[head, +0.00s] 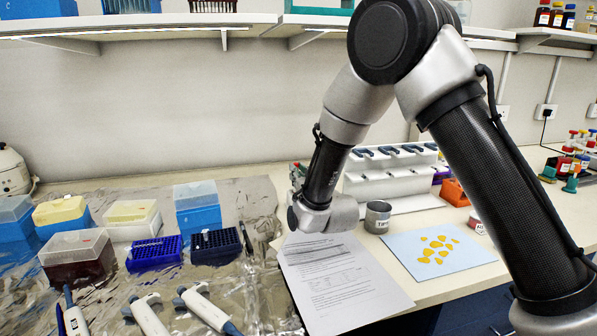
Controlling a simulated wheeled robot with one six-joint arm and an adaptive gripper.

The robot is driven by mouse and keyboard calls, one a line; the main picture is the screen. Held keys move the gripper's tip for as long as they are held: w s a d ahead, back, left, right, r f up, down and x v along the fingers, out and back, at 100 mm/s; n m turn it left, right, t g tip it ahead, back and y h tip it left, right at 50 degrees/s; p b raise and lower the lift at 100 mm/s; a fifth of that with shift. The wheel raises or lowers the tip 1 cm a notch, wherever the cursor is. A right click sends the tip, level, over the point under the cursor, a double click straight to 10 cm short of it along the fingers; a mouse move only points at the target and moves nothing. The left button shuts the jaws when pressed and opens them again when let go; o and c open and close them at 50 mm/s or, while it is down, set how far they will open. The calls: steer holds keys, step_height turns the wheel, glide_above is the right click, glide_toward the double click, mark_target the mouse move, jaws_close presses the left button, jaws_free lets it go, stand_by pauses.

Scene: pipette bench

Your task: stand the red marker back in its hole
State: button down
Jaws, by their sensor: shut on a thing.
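I cannot make out the red marker or my gripper in the head view. My arm comes in from the right and bends down, and its wrist ends over the back edge of the printed sheet (335,280). The fingers and anything between them are hidden by the wrist and forearm. No marker hole can be told apart. A dark pen-like stick (246,238) lies on the foil.
Tip boxes, blue racks (154,253) and several pipettes (207,309) crowd the foil at left. A grey cup (378,217), a white pipette stand (390,178), an orange block (455,192) and a pale blue sheet with yellow pieces (405,245) are at right. A shelf (130,25) runs above.

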steer(key=c, duration=1.4)
jaws_free()
steer(key=shift+o, duration=0.2)
steer(key=shift+s, duration=0.1)
steer(key=v, duration=1.1)
steer(key=shift+s+d, duration=0.2)
steer(key=shift+s, duration=0.15)
